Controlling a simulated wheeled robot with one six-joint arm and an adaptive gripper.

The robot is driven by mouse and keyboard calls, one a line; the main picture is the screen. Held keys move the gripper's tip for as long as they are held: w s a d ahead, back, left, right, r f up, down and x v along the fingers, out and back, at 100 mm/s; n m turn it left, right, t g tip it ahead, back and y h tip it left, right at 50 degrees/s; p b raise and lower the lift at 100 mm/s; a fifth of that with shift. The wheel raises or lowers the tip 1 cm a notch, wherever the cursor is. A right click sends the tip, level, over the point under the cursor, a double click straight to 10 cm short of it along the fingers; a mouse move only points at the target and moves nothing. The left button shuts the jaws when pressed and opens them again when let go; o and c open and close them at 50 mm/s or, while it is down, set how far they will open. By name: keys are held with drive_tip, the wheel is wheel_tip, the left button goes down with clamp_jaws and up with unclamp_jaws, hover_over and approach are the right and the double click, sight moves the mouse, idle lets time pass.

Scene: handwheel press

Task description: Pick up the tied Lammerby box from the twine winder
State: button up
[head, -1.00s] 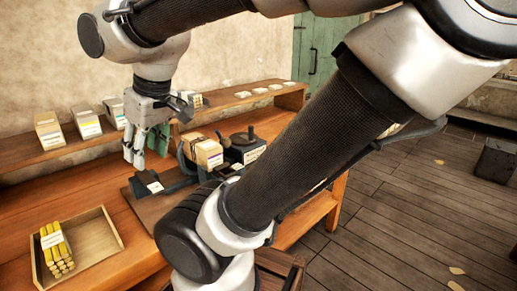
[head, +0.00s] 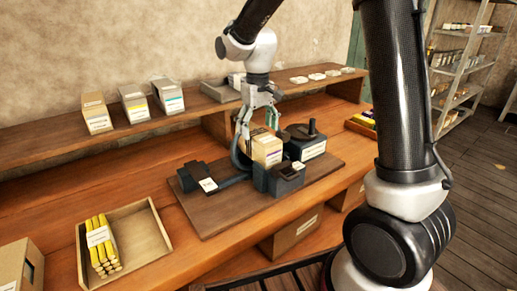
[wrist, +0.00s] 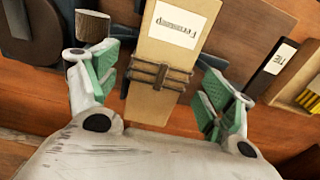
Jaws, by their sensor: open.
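The tied box (head: 267,152) is tan with a white label and sits in the middle of the twine winder (head: 278,181), beside its dark ring. In the wrist view the box (wrist: 163,50) shows an upside-down label and dark twine bands around it. My gripper (head: 258,122) is above the box in the head view, pointing down. In the wrist view my gripper (wrist: 163,78) is open, with one green-padded finger on each side of the box. Gaps show between the pads and the box. The lower part of the box is hidden in the head view.
A black drum with a crank (head: 303,141) stands close right of the box. A wooden tray (head: 150,232) with yellow sticks lies at front left. Several cartons (head: 134,104) stand on the back shelf (head: 60,150). The bench between tray and winder board is clear.

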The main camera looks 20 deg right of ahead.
sight(257, 146)
wheel_tip(257, 146, down, 7)
drive_tip(key=shift+r, duration=0.1)
drive_tip(key=shift+c, duration=0.5)
drive_tip(key=c, duration=1)
